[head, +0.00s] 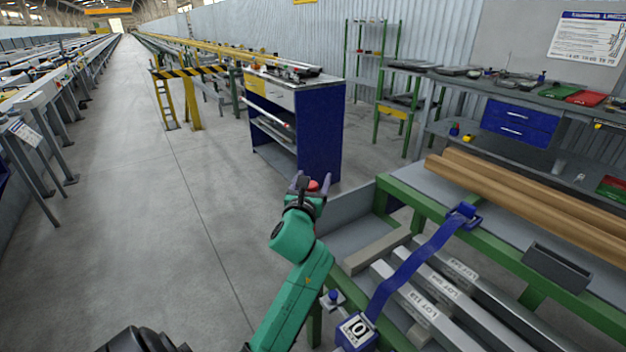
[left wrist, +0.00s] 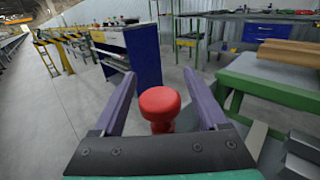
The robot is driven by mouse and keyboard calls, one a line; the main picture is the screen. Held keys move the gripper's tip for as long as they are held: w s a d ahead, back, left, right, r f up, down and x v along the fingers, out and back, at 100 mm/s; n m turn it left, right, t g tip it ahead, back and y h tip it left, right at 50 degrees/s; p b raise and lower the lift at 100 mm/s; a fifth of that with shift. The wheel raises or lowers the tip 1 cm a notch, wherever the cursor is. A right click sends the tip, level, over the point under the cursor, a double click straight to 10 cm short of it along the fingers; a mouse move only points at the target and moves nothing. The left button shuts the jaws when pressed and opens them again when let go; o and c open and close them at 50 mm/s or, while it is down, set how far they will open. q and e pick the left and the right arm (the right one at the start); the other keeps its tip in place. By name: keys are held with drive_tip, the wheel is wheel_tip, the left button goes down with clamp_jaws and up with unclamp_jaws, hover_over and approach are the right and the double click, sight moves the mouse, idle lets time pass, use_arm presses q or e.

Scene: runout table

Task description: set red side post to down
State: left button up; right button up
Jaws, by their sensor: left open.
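The red side post (head: 313,185) shows in the head view as a small red cap at my left gripper, mostly hidden by the gripper. In the left wrist view there is a gap between the knob and each finger. The post's base is hidden behind the gripper's palm. My right gripper is not in view.
A green-framed table (head: 400,205) with grey bars and a blue strap (head: 420,255) stands right of my left arm. A blue cabinet (head: 318,130) stands beyond the gripper. A blue-topped knob (head: 333,296) sits near the table's front corner. The floor at left is clear.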

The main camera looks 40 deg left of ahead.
use_arm(q)
clamp_jaws()
idle(1.4)
